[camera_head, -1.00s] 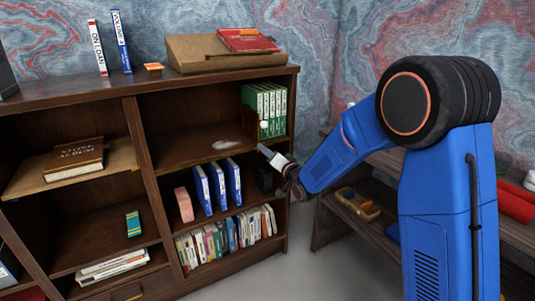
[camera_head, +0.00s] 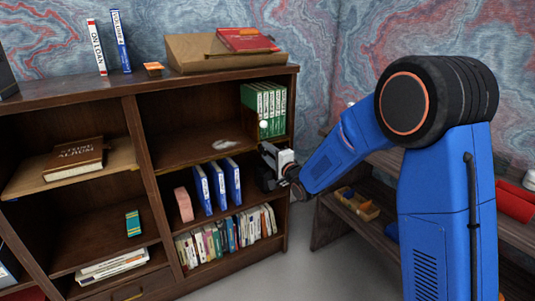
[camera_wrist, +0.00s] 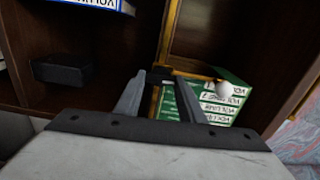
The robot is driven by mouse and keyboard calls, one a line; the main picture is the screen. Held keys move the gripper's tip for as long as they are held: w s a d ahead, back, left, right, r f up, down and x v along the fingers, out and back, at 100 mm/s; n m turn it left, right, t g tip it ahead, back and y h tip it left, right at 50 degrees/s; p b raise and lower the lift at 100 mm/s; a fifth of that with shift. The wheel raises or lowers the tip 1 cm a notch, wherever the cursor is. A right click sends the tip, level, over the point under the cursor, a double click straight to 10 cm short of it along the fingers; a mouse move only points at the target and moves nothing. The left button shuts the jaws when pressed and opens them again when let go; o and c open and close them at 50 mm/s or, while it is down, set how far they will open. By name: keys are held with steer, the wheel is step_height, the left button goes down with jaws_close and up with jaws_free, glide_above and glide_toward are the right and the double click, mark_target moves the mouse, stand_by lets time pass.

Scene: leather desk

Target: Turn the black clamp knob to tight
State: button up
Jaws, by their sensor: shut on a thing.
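The black clamp knob (camera_wrist: 157,74) shows as a small dark piece between my fingertips in the wrist view, beside a brass-coloured bar (camera_wrist: 170,35). My gripper (camera_wrist: 161,80) is shut on it, one finger on each side. Most of the knob is hidden by the fingers, and no tight mark can be made out. In the head view my gripper (camera_head: 264,163) is at the right end of the bookcase's middle shelf, below the green books (camera_head: 262,108), and hides the knob.
A white ball (camera_wrist: 224,88) stands close to the right of my fingers, in front of the green books. Blue books (camera_head: 217,185) and a dark box (camera_wrist: 62,70) are nearby. The bookcase's right side panel (camera_head: 291,110) is close by. The floor (camera_head: 310,245) in front is clear.

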steer(key=shift+f, duration=0.1)
stand_by(0.4)
steer(key=o, duration=1)
steer(key=shift+o, duration=0.2)
steer(key=shift+d, duration=0.1)
steer(key=v, duration=1.7)
steer(key=shift+s+d, duration=0.15)
